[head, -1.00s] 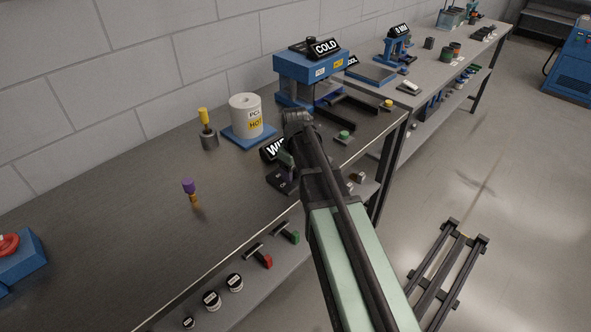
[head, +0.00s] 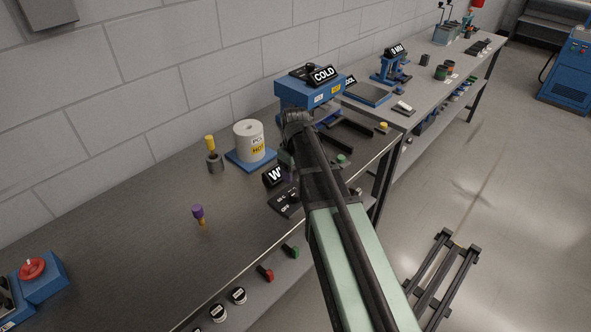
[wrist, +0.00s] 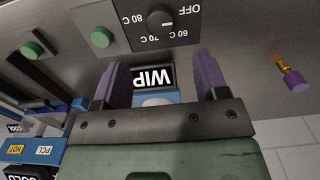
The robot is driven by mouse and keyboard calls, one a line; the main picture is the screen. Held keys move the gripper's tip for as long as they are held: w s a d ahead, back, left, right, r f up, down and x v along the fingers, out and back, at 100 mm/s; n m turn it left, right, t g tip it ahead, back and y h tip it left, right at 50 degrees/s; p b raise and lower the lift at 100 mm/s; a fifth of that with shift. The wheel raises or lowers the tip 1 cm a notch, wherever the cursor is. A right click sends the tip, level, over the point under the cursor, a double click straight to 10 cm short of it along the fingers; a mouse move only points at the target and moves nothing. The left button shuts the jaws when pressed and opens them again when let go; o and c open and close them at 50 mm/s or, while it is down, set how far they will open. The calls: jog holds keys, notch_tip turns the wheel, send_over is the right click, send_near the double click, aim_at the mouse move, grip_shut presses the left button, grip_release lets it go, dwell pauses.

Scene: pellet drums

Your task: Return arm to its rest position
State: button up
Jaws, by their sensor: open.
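My arm reaches up from the lower right over the bench edge in the head view, and its far end hides the gripper there. In the wrist view my gripper (wrist: 162,80) has its two purple fingers wide apart with nothing between them. Behind the fingers are a WIP sign (wrist: 153,77) and a dial panel (wrist: 170,22) marked 60 C, 70 C, 80 C and OFF. The sign also shows beside my arm in the head view (head: 273,176).
Bare bench top lies at front left.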

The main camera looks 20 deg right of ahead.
jog(key=shift+f, duration=0.1)
jog(key=shift+m, duration=0.3)
jog(key=s+a+m, duration=0.4)
jog(key=s+a, duration=0.7)
jog(key=s, duration=0.4)
jog(key=shift+s+a, duration=0.2)
jog(key=shift+a, duration=0.2)
